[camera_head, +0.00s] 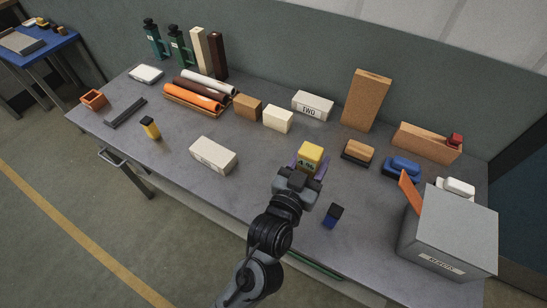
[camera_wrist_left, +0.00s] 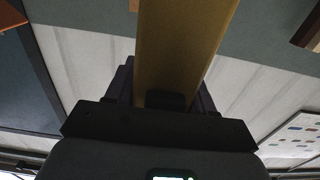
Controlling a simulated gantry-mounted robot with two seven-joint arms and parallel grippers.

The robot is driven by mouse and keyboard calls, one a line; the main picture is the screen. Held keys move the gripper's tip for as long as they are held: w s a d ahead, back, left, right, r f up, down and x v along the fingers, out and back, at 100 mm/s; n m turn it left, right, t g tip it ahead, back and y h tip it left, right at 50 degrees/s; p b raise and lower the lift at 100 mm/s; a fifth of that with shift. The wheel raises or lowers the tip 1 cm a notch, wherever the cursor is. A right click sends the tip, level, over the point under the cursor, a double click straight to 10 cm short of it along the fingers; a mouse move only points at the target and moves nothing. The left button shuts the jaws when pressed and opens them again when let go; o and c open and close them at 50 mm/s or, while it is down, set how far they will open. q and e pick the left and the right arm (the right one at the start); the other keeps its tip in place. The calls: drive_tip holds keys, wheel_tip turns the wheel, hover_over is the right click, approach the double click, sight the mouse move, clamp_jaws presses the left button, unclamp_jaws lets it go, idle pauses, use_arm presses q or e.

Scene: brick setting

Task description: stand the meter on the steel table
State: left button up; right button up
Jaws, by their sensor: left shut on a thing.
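The yellow meter (camera_head: 311,154) has a small dark display on its near face and looks roughly upright over the front-middle of the grey steel table (camera_head: 180,131). My left gripper (camera_head: 307,166) is shut on the meter, with a finger at each side. In the left wrist view the meter (camera_wrist_left: 184,45) rises as a dark yellow body between the fingers of the left gripper (camera_wrist_left: 163,92). Its lower part is hidden by my gripper, so I cannot tell whether it touches the tabletop. My right gripper is not in view.
A white box (camera_head: 213,156) lies left of the meter, a sanding-block-like item (camera_head: 358,152) right. A small blue block (camera_head: 333,215) is at front right, near a large grey box (camera_head: 450,230). A tall brown block (camera_head: 366,99) stands behind. Bare tabletop surrounds the meter.

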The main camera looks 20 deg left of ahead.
use_arm(q)
drive_tip(key=w+a+f+b, duration=0.2)
drive_tip(key=a+f+b, duration=0.2)
drive_tip(key=a+f, duration=0.5)
drive_tip(key=shift+w+f, duration=0.3)
drive_tip(key=shift+f, duration=0.1)
drive_tip(key=shift+a, duration=0.1)
drive_tip(key=shift+f, duration=0.15)
drive_tip(key=o, duration=1.2)
